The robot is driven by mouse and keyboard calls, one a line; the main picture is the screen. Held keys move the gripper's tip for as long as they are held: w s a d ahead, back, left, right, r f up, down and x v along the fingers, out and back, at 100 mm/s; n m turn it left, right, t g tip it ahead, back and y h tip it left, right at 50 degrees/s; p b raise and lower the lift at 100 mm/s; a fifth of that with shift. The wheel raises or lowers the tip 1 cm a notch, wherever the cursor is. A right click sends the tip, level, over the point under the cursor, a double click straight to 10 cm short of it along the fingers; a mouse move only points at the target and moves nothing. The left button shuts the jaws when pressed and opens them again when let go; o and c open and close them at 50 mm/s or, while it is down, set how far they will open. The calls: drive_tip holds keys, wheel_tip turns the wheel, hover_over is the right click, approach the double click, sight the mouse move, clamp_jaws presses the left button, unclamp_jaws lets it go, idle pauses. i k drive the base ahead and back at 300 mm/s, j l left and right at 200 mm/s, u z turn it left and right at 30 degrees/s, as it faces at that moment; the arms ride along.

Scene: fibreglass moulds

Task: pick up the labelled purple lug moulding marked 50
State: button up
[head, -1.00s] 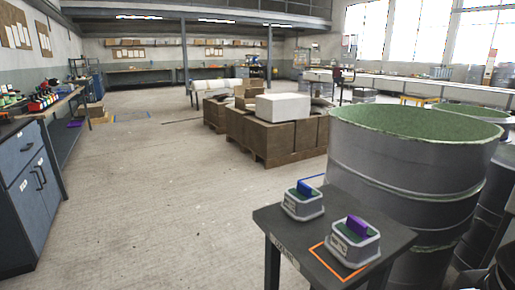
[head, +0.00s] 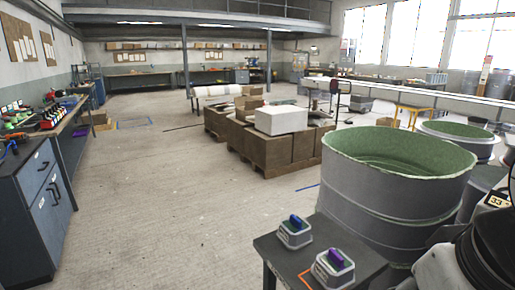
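Dark and white parts of my arm show at the lower right, right of the table. My gripper is not in view.
Large grey drums with green insides (head: 395,195) stand close behind and right of the table. A blue cabinet (head: 36,192) and a bench with small coloured items (head: 48,118) line the left. Brown boxes (head: 262,145) stand mid-room. The floor between (head: 160,200) is clear.

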sight(333, 269)
drive_tip(key=i+j, duration=0.15)
drive_tip(key=j, duration=0.15)
drive_tip(key=i+j+z, duration=0.15)
drive_tip(key=j, duration=0.15)
drive_tip(key=i+j, duration=0.1)
drive_tip(key=j, duration=0.25)
drive_tip(key=i+j+z, duration=0.1)
drive_tip(key=j, duration=0.2)
